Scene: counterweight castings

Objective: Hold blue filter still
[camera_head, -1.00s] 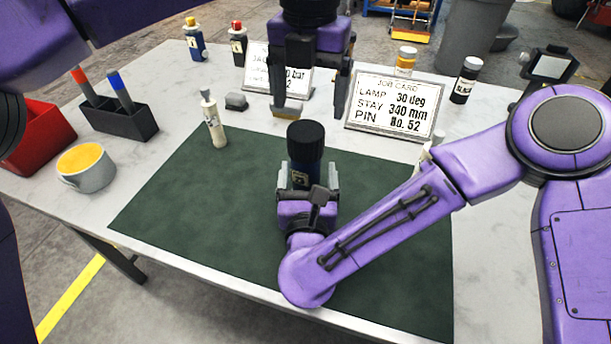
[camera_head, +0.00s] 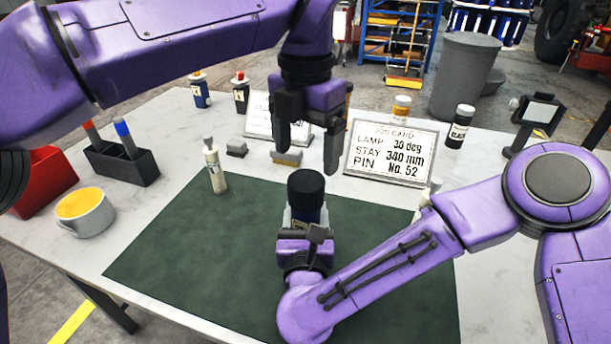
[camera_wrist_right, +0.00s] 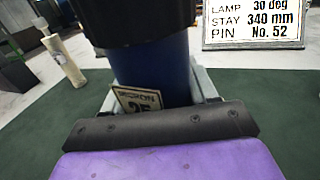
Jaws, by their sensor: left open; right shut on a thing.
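The blue filter (camera_head: 306,205) stands upright on the dark green mat (camera_head: 190,240), with a black ribbed cap on top. It also shows close up in the right wrist view (camera_wrist_right: 160,72), with a tilted pale label on its front. My right gripper (camera_head: 306,226) is shut on the filter's body from the near side; its fingers are partly hidden. My left gripper (camera_head: 308,150) is open and empty, pointing down above and behind the filter, apart from its cap.
A white bottle (camera_head: 215,168) stands at the mat's far left corner. A mug (camera_head: 86,212) and pen holder (camera_head: 122,163) stand left. The mat's left half is clear.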

